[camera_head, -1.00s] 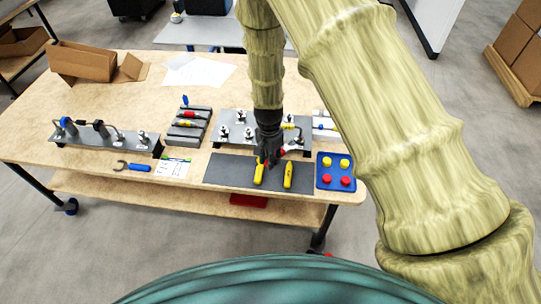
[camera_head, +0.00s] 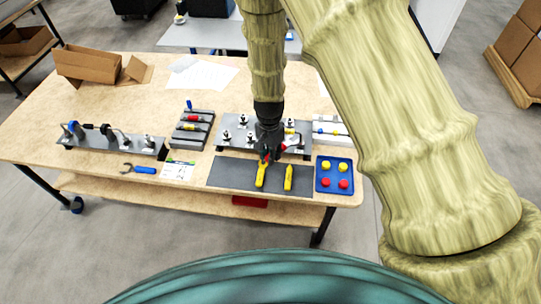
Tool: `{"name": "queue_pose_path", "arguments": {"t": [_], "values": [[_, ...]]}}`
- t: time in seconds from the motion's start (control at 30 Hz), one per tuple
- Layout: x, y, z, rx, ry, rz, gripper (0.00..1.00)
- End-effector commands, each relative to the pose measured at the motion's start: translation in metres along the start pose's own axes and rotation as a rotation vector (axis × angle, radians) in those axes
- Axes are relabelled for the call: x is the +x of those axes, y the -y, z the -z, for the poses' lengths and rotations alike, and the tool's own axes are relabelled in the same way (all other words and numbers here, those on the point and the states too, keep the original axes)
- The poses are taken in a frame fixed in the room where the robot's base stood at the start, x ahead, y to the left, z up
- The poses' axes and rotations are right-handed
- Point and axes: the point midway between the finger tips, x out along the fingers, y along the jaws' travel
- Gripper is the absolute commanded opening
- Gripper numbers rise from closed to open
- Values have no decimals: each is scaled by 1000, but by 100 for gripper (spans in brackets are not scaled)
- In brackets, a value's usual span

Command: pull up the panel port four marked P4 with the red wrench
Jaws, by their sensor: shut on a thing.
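My gripper (camera_head: 267,156) points down at the front edge of the grey metal panel (camera_head: 232,142). It is shut on the red wrench (camera_head: 284,147), whose red handle shows just right of the fingers. The wrench's head, further right, is small and hard to make out. The panel carries several upright silvery port fittings, one of them at the front left (camera_head: 227,135). My gripper and arm hide the middle of the panel. The P4 mark is too small to read, and I cannot tell whether the wrench touches a port.
A dark mat (camera_head: 225,175) in front holds two yellow-handled tools (camera_head: 288,178). A blue tray (camera_head: 324,187) with red and yellow caps stands right of it. A grey tool rack (camera_head: 181,139) is left of the panel. Another fitted plate (camera_head: 90,142) lies further left.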

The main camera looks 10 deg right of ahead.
Motion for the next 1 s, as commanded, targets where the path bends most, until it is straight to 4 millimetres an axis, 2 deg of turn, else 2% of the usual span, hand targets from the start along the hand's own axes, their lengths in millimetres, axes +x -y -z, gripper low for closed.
{"name": "queue_pose_path", "arguments": {"t": [0.07, 0.47, 0.67, 1.0], "values": [[-7, 0, 0, 0, -1, 0, 0], [-4, -4, 4, -26, -1, 0, 0], [6, -22, 25, -180, -5, 3, 0], [24, -64, 64, -533, -14, 3, 0]]}}
